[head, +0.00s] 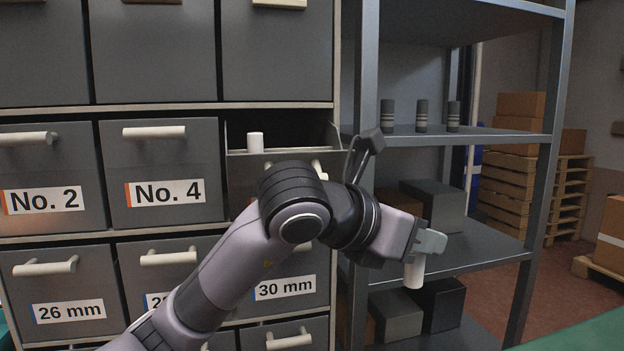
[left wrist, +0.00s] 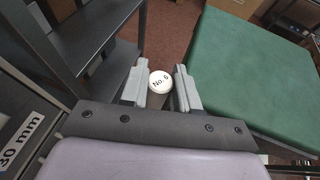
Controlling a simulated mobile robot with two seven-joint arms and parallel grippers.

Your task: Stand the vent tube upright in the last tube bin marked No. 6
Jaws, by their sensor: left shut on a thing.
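My left gripper (head: 428,243) is shut on a white vent tube (head: 414,272), held in front of the shelf rack, right of the drawers. The tube hangs below the fingers, roughly upright. In the left wrist view the tube's round white end (left wrist: 160,82) reads "No. 6" and sits between the two fingers. An open bin (head: 285,153) is in the cabinet, right of the No. 4 drawer (head: 165,190). Another white tube (head: 255,142) stands in it at the left. My arm hides most of this bin's front, and its label cannot be read. My right gripper is not in view.
The No. 2 drawer (head: 48,185) and the 30 mm drawer (head: 285,288) are shut. A metal shelf rack (head: 480,139) holds several dark banded cylinders and boxes. A green surface (left wrist: 245,85) lies to the right in the left wrist view.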

